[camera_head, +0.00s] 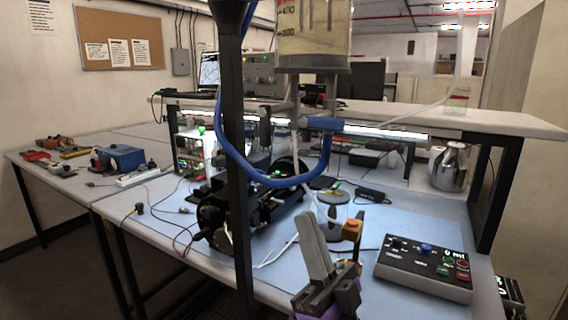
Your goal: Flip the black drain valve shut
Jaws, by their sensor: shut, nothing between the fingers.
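A clear graduated cylinder (313,32) with a grey base hangs at the top centre, cut off by the picture's top edge. Below it are grey pipe fittings and a blue horizontal fitting (322,123) with a blue hose (268,180) looping down to the left. A small dark part (265,128) at the left of these fittings may be the black drain valve; its lever position is too small to tell. My gripper (308,222), grey with purple parts, is at the bottom centre, well below the fittings. It is shut and empty, touching none of them.
A dark upright post (237,160) stands left of the cylinder. A black control box (424,268) lies on the blue mat at the right. A dark motor-like machine (225,215) and cables lie at the left. A raised shelf (490,121) crosses behind.

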